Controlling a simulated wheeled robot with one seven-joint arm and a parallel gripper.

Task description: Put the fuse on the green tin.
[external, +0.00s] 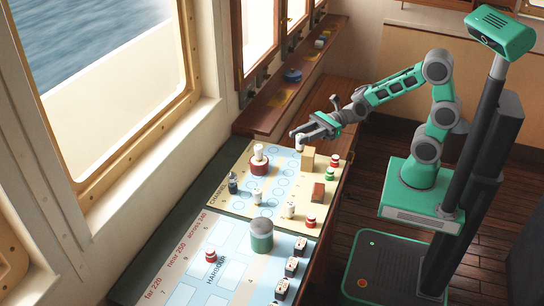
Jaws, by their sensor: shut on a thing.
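My gripper (298,133) is over the far part of the chart board, with its fingers pointing left. It is shut on a small whitish piece, which I take to be the fuse (299,144); the fingers partly cover it. I cannot tell whether its lower end touches the board.
A tan block (308,158) is close to my gripper. A red-and-white piece (259,162), a dark bottle (233,184), a red block (318,192) and several small striped pieces stand between gripper and tin. Dark-and-white blocks (292,266) line the near right edge. Windows border the left.

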